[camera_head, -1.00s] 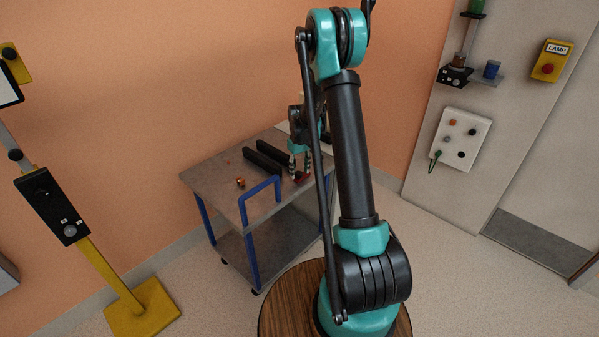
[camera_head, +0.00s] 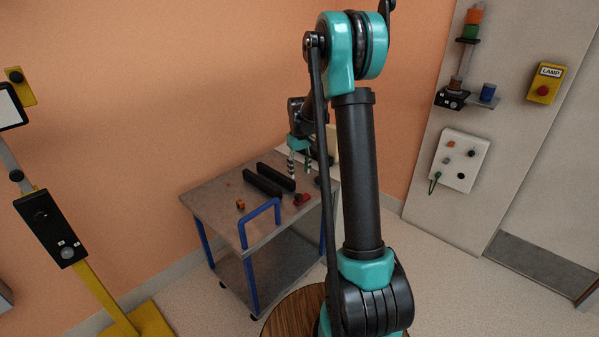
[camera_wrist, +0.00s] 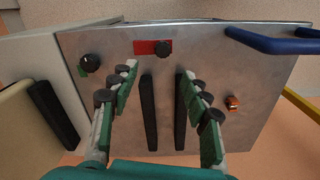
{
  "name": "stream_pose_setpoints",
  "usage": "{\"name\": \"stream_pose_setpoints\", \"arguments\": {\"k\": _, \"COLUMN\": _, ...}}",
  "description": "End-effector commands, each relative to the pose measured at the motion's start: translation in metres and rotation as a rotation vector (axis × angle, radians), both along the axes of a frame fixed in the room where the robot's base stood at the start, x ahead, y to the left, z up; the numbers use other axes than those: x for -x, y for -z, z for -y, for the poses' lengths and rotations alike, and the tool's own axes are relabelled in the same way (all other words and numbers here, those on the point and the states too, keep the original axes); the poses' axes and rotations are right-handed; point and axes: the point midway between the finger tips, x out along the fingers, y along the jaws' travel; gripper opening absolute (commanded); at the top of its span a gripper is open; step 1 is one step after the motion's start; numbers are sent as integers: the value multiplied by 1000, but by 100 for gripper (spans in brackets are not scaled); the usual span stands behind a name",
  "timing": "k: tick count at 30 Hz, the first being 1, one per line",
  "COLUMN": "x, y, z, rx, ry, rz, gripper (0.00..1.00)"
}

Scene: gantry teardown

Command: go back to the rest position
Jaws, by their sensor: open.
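My gripper (camera_head: 299,168) is open and empty above the top of the cart (camera_head: 222,194). In the wrist view its two green-and-grey fingers (camera_wrist: 158,76) are spread apart over the cart top, with nothing between them. A red block with a black knob (camera_head: 301,199) lies on the cart, below and apart from the fingers. It also shows in the wrist view (camera_wrist: 150,47), beyond the fingertips. My arm's upper links stand in the middle of the head view and hide part of the cart's right side.
Two black bars (camera_head: 262,183) (camera_head: 276,176) and a small orange part (camera_head: 240,204) lie on the cart. A black knob (camera_wrist: 90,63) sits near one edge. The cart has a blue handle (camera_head: 262,212). A yellow-based stand (camera_head: 95,295) is left; a wall panel (camera_head: 460,160) is right.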

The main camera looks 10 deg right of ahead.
Motion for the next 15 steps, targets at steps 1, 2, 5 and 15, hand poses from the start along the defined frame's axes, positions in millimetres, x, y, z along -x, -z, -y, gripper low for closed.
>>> {"name": "stream_pose_setpoints", "arguments": {"k": 1, "x": 0, "y": 0, "z": 0, "rx": 0, "ry": 0, "rz": 0, "gripper": 47}}
{"name": "stream_pose_setpoints", "arguments": {"k": 2, "x": 0, "y": 0, "z": 0, "rx": 0, "ry": 0, "rz": 0, "gripper": 47}}
{"name": "stream_pose_setpoints", "arguments": {"k": 5, "x": 8, "y": -4, "z": 0, "rx": 0, "ry": 8, "rz": 8, "gripper": 47}}
{"name": "stream_pose_setpoints", "arguments": {"k": 15, "x": 101, "y": -35, "z": 3, "rx": -9, "ry": 111, "rz": 111, "gripper": 47}}
